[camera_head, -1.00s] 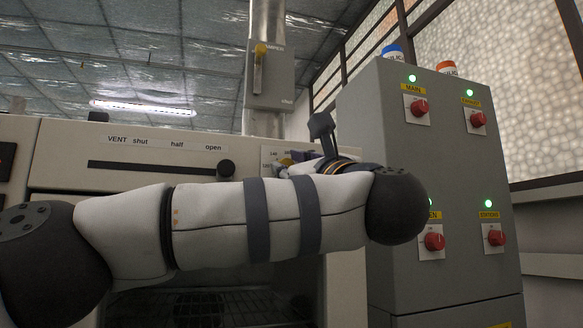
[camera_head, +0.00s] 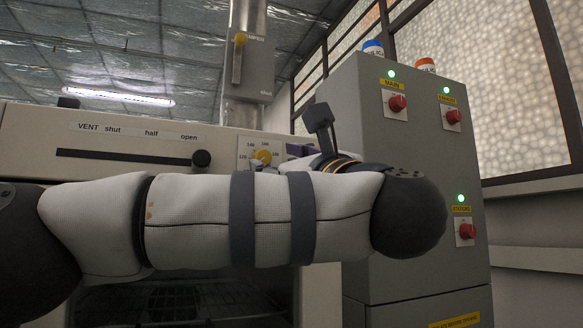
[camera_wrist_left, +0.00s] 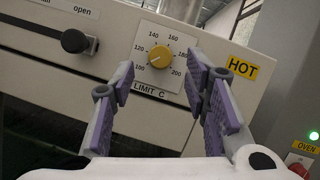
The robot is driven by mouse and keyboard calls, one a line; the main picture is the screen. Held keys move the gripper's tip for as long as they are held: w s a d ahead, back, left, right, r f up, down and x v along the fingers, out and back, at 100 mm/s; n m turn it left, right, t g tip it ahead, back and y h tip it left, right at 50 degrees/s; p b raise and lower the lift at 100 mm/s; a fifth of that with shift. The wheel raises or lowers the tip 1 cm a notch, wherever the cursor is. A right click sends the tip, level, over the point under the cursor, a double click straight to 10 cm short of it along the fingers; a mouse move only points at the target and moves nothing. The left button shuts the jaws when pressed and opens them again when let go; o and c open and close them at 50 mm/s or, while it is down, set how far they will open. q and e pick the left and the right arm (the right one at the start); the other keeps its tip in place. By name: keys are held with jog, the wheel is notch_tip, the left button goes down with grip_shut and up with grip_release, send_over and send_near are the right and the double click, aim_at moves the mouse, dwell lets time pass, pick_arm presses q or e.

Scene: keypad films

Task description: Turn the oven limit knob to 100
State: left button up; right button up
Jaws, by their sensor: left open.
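The yellow oven limit knob (camera_head: 263,157) sits on a white dial plate on the oven front, just above my left forearm. In the head view my arm mostly hides this gripper. My right gripper is not in view.
A black vent slider knob (camera_head: 201,159) sits left of the dial. A yellow HOT label (camera_wrist_left: 243,67) is on its right. A grey cabinet (camera_head: 345,120) with red switches stands close on the right. A damper box (camera_head: 250,70) is above.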

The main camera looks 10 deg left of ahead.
pick_arm(q)
jog(key=v, duration=0.7)
jog(key=shift+s+d, duration=0.15)
jog(key=shift+s, duration=0.05)
jog(key=shift+f, duration=0.15)
